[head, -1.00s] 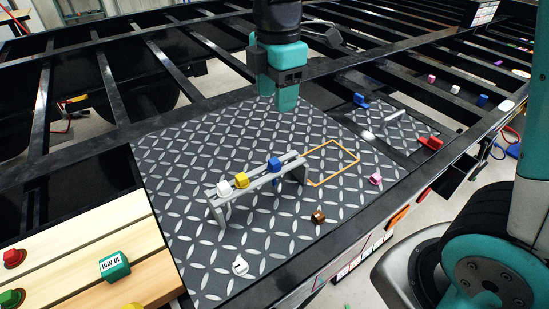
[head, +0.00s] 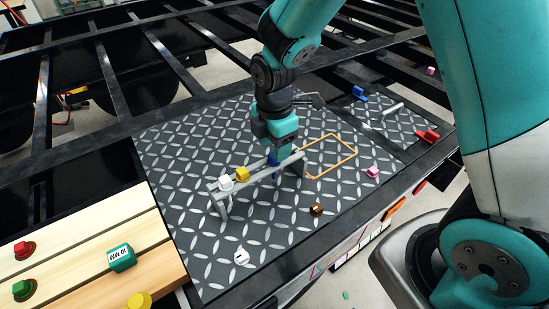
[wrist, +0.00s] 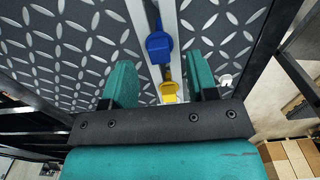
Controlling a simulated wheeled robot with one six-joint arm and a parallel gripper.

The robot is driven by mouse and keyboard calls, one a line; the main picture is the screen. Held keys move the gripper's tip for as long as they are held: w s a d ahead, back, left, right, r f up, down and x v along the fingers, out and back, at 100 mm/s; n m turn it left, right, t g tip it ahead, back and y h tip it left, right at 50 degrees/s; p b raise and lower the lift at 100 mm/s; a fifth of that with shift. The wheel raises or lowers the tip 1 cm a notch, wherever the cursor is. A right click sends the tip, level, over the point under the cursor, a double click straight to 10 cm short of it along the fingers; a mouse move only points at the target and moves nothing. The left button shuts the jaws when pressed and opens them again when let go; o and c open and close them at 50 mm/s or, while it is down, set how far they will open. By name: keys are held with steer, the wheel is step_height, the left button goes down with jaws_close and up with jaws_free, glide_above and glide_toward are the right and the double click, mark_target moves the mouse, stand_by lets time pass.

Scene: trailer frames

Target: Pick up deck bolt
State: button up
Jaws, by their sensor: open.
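A grey rack (head: 228,206) on the diamond-plate deck carries a white-headed bolt (head: 226,182), a yellow-headed bolt (head: 242,174) and a blue-headed bolt (head: 273,158). I cannot tell which one is called the deck bolt. My gripper (head: 275,147) is above the rack's right part, close over the blue bolt and partly covering it. In the wrist view my gripper (wrist: 161,82) is open with nothing held. There the blue bolt (wrist: 158,46) lies just ahead of the fingers, and the yellow bolt (wrist: 168,92) shows between them.
An orange outline (head: 351,143) marks the deck right of the rack. A brown nut (head: 317,209), a pink piece (head: 373,172) and a white piece (head: 241,257) lie loose. Wooden planks (head: 75,268) at lower left bear a green 10 MM block (head: 121,257). Dark frame beams lie behind.

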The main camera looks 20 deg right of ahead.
mark_target(271, 161)
steer(key=shift+f, duration=1.55)
jaws_close()
steer(key=shift+w+r, duration=0.1)
